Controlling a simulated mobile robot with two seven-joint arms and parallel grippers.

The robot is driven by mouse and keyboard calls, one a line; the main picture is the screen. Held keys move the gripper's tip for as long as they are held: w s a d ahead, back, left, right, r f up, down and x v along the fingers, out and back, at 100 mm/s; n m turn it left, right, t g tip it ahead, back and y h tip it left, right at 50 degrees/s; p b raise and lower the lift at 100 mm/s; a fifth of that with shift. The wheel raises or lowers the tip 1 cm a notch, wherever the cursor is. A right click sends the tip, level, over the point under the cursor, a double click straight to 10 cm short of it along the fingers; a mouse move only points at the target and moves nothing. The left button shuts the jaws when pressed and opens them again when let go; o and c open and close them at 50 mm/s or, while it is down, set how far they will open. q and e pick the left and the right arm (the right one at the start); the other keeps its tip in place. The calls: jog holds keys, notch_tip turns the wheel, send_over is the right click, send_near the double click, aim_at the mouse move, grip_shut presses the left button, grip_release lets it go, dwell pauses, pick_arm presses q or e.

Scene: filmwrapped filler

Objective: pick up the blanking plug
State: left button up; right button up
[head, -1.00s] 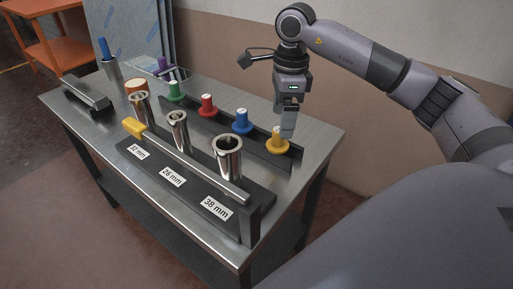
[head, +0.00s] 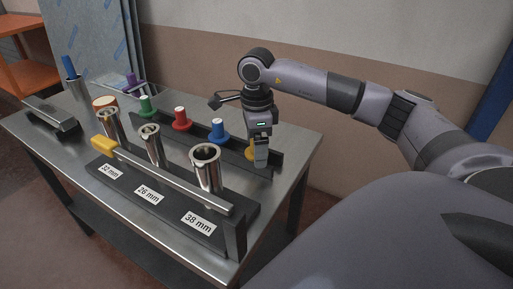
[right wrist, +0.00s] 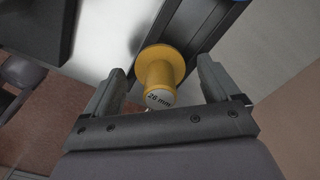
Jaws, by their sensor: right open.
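A yellow blanking plug (head: 250,153) stands in the dark rack at its right end, partly hidden by my right gripper (head: 260,161). In the right wrist view the plug (right wrist: 159,65) shows a wide flange and a narrower end marked "26 mm". My right gripper (right wrist: 161,66) is open, with one finger on each side of the plug and a visible gap on both sides. Green (head: 145,106), red (head: 181,120) and blue (head: 218,131) plugs stand in the same rack. My left gripper is not in view.
In front, a dark stand labelled 32, 26 and 38 mm holds metal tubes (head: 206,170) behind a yellow-ended bar (head: 160,176). A dark block (head: 52,117) and a cup with a blue item (head: 69,67) are at the left.

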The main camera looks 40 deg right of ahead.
jog(key=shift+c, duration=0.3)
jog(key=c, duration=1.1)
jog(key=shift+r, duration=0.1)
